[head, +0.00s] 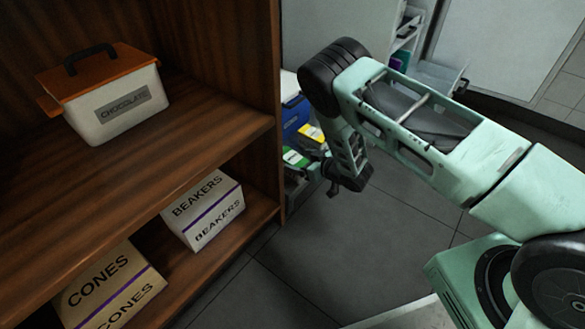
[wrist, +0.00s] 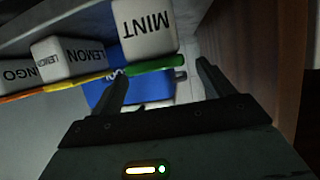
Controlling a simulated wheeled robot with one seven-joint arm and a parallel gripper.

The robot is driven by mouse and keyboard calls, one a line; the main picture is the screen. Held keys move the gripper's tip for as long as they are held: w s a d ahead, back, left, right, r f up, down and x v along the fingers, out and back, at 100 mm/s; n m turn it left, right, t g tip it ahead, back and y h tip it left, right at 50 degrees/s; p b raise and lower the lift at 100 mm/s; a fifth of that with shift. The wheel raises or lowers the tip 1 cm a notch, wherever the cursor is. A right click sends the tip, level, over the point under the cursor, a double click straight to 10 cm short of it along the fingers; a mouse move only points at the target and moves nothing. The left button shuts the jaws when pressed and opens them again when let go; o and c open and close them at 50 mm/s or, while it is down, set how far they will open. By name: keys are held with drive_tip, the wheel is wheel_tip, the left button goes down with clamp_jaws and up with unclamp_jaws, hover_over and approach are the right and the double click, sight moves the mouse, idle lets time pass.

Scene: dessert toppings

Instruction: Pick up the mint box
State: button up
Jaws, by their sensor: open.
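The mint box (wrist: 147,32) is a white tub labelled MINT, upside down in the wrist view at the top centre. Its green lid edge (wrist: 155,65) faces my gripper (wrist: 161,71). My gripper is open, with one dark finger left of the lid edge and the other to its right. Nothing shows clamped between them; I cannot tell whether they touch the box. In the head view my gripper (head: 334,190) hangs past the shelf's right end. A green-topped item (head: 295,158) beside it is partly hidden, and its label is unreadable.
A lemon box (wrist: 68,57) and a mango box (wrist: 17,76) stand left of the mint box. A blue object (wrist: 103,92) lies behind the left finger. A wooden panel (wrist: 282,50) is close on the right. The wooden shelf (head: 215,130) holds chocolate, beakers and cones boxes.

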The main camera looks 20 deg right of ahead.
sight(295, 158)
drive_tip(key=b+x, duration=0.3)
drive_tip(key=x, duration=0.1)
drive_tip(key=shift+f, duration=0.25)
drive_tip(key=shift+w+a+b, duration=0.15)
drive_tip(key=shift+w+b, duration=0.15)
drive_tip(key=shift+w, duration=0.1)
drive_tip(key=c, duration=1.3)
